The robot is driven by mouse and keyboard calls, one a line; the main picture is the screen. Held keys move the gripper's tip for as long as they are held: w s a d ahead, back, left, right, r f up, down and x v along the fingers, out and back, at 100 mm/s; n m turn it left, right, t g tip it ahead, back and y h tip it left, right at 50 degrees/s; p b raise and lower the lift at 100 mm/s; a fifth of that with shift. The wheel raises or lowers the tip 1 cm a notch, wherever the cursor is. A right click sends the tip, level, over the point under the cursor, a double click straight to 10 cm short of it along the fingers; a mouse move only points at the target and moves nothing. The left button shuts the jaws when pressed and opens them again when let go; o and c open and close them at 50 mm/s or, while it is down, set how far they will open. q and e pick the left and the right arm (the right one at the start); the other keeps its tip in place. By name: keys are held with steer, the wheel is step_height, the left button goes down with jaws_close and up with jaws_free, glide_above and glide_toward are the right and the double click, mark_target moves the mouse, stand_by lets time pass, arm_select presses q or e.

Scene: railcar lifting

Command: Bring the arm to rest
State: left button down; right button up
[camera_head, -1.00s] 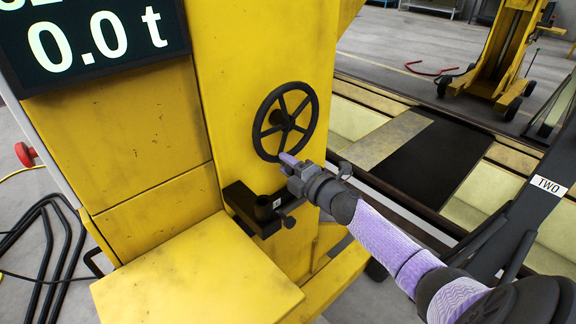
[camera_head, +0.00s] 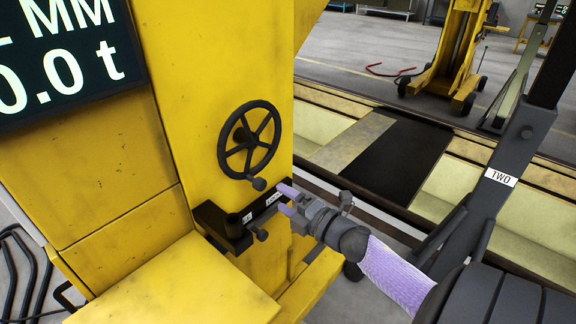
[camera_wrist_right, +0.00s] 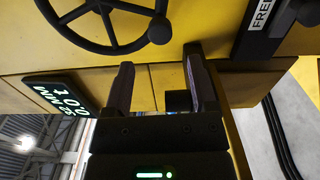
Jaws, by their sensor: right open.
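My right gripper (camera_head: 284,198) is open and empty in the head view. It is held in front of the yellow lifting jack (camera_head: 210,70), below and to the right of the black handwheel (camera_head: 249,140). The wrist view shows its two fingers (camera_wrist_right: 160,85) apart with nothing between them but the yellow panel behind. The handwheel (camera_wrist_right: 105,20) shows at the top of the wrist view. The black bracket (camera_head: 240,222) with small white labels is close to the left of the fingertips. I cannot tell whether they touch it. My left gripper is not in view.
A dark display (camera_head: 65,60) reads 0.0 t at the upper left. A dark post labelled TWO (camera_head: 500,178) stands at the right, near my arm. Behind are a floor pit with a dark plate (camera_head: 395,155) and another yellow jack (camera_head: 450,60).

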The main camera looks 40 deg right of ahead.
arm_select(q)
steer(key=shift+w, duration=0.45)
arm_select(e)
steer(key=shift+s, duration=0.2)
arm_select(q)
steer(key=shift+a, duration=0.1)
arm_select(e)
steer(key=s+a+f+m+g+h, duration=0.2)
steer(key=s+f+m+g, duration=0.35)
steer(key=f, duration=0.75)
steer(key=s+a+f+m+g+h, duration=0.1)
steer(key=s+a+f+m+g, duration=0.15)
steer(key=s+f+m, duration=0.75)
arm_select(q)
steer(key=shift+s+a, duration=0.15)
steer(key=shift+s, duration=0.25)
arm_select(e)
steer(key=s+a+f+g, duration=0.3)
steer(key=s+f, duration=0.1)
steer(key=s, duration=0.3)
steer(key=s+a+f+m+g+y, duration=0.1)
steer(key=s+a+f+g, duration=0.2)
steer(key=s, duration=0.4)
steer(key=s+a+f+g, duration=0.3)
steer(key=s+a+f, duration=0.2)
steer(key=s+f, duration=0.2)
steer(key=shift+s+a+g, duration=0.15)
steer(key=shift+s+g, duration=0.25)
steer(key=shift+s, duration=0.1)
